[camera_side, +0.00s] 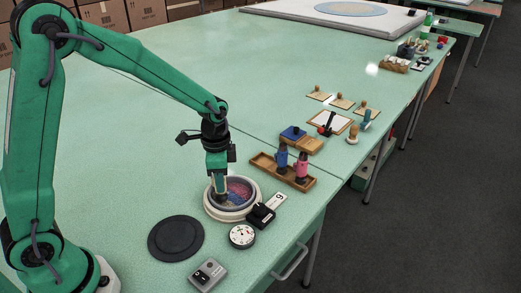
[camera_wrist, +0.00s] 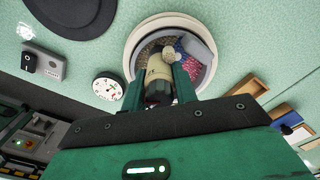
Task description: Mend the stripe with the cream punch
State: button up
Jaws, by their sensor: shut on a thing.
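My gripper (camera_side: 218,190) is over the round white-rimmed frame (camera_side: 210,212), and its fingers reach down inside the rim. In the wrist view, my gripper (camera_wrist: 160,82) is shut on the cream punch (camera_wrist: 158,68), which has a dark lower part. The frame (camera_wrist: 138,42) holds a tufted surface with pink (camera_wrist: 184,67), blue and beige-grey areas. The punch covers part of it, so I cannot tell whether its tip touches the surface or see the stripe clearly. The blue punch (camera_side: 281,157) and pink punch (camera_side: 301,168) stand upright in a wooden rack (camera_side: 260,165).
A black disc (camera_side: 175,238), a white dial (camera_side: 242,236), a switch box (camera_side: 208,274) and a black device (camera_side: 262,215) surround the frame. Wooden trays (camera_side: 310,145) and small tools lie beyond the rack.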

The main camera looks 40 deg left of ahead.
jog(key=shift+f, duration=0.5)
dwell(1.0)
jog(key=shift+r, duration=0.15)
jog(key=shift+r, duration=3.4)
jog(key=shift+w, duration=0.1)
